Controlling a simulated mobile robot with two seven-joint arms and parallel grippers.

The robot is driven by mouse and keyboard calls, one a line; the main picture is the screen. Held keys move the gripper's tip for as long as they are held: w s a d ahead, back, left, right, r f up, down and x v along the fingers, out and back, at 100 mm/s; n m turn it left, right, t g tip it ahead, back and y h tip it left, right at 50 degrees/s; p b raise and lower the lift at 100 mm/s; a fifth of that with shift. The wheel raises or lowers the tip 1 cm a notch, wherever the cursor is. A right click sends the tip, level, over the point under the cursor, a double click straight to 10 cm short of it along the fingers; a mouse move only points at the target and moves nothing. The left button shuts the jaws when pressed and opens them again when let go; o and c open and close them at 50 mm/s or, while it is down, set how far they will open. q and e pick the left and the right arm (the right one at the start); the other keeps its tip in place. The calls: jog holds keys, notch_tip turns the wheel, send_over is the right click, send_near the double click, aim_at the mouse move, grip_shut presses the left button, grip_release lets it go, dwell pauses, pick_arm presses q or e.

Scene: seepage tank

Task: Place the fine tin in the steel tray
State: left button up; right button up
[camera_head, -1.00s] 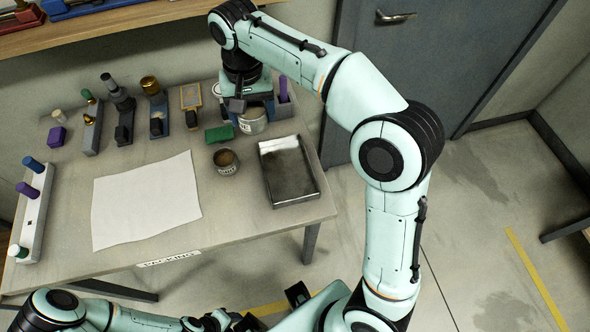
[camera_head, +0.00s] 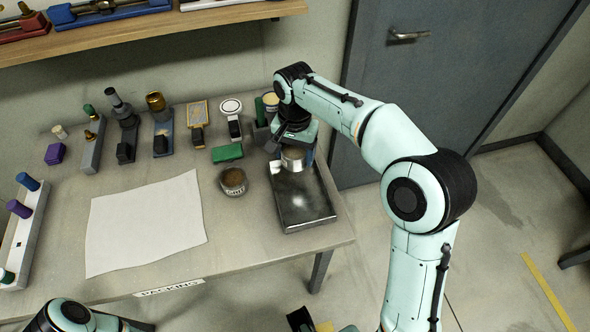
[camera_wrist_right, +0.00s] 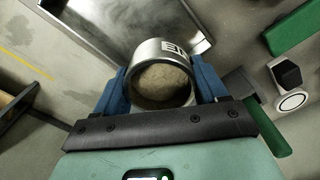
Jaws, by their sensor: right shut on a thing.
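My right gripper (camera_head: 294,150) is shut on the fine tin (camera_head: 292,159), an open grey metal tin. In the head view the tin appears over the back end of the steel tray (camera_head: 303,207). In the right wrist view, the blue jaws of the gripper (camera_wrist_right: 160,85) clasp the tin (camera_wrist_right: 165,50) from both sides. Pale grainy material shows inside, and part of a label is visible. The tray (camera_wrist_right: 130,22) lies beyond the tin there, so the tin seems held above it. I see nothing in the tray. My left gripper is not in view.
A second tin (camera_head: 233,181) with brown contents stands left of the tray. A green block (camera_head: 227,153) lies behind it. A white sheet (camera_head: 145,222) covers the middle of the table (camera_head: 240,250). Several small devices and bottles line the back, and a rack (camera_head: 22,235) stands at left.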

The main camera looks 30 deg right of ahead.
aim_at(295, 175)
jog(key=shift+f+b, duration=0.4)
jog(key=shift+f, duration=2.7)
jog(key=shift+f, duration=0.2)
jog(key=o, duration=0.9)
jog(key=shift+c, duration=0.2)
notch_tip(295, 175, up, 12)
jog(key=shift+r+p, duration=0.25)
jog(key=shift+p, duration=0.9)
